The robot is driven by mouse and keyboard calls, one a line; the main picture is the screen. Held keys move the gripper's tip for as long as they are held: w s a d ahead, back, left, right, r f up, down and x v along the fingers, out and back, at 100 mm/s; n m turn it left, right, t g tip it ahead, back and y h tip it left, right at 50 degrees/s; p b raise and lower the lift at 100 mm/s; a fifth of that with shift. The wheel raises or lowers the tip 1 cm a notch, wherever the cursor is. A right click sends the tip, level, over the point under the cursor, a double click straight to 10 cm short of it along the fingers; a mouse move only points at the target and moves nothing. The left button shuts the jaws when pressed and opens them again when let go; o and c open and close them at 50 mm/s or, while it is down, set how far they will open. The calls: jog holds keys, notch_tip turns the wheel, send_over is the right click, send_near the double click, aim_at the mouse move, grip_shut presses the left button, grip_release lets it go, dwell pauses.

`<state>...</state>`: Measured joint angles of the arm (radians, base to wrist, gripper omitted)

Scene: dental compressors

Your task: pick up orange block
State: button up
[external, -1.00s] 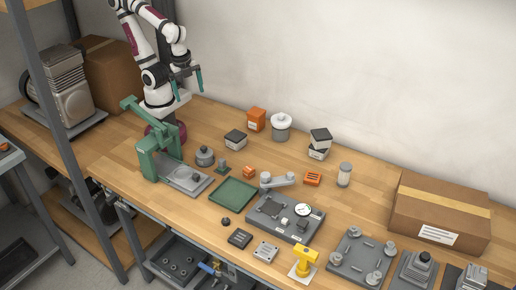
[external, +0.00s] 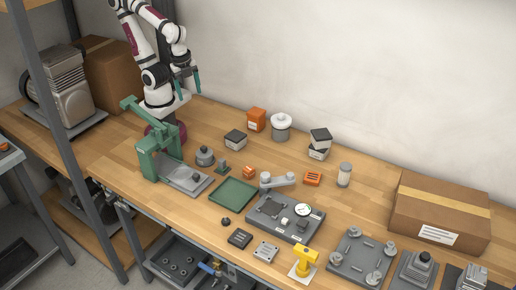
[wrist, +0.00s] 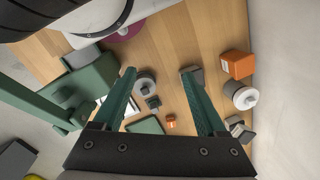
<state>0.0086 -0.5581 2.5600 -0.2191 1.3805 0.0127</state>
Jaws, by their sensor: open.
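A small orange block (external: 249,172) lies on the wooden bench just behind the green tray, and it also shows in the wrist view (wrist: 171,122), beyond my fingers. A slotted orange block (external: 313,178) lies further right, beside the grey lever part. A larger orange box (external: 256,119) stands near the wall, and it shows at the right in the wrist view (wrist: 238,64). My gripper (external: 188,88) is open and empty, high above the back left of the bench. Its two green fingers (wrist: 159,74) are spread apart and touch nothing.
A green press (external: 160,150) stands below my arm. A green tray (external: 233,193), a grey fixture with a dial (external: 286,218) and a white-lidded jar (external: 281,127) stand around the blocks. A cardboard box (external: 440,215) fills the right.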

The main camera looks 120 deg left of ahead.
jog(key=w+d+f+m+g+y, duration=0.1)
jog(key=w+d+m+y, duration=0.2)
jog(key=w, duration=0.5)
jog(key=w+d+f+m+g+y, duration=0.1)
jog(key=w+d+m+y, duration=0.2)
jog(key=w, duration=0.6)
jog(key=w+d+f+m+t+y, duration=0.2)
jog(key=w+d+f+m+y, duration=0.1)
jog(key=w+d+f+m, duration=0.35)
jog(key=m+t+y, duration=0.2)
jog(key=t, duration=0.1)
send_near(245, 172)
jog(key=shift+y, duration=0.3)
jog(key=x, duration=1.1)
jog(key=shift+w+f, duration=0.15)
jog(key=shift+f, duration=0.1)
jog(key=shift+w+a+f, duration=0.1)
jog(key=shift+a, duration=0.1)
grip_shut()
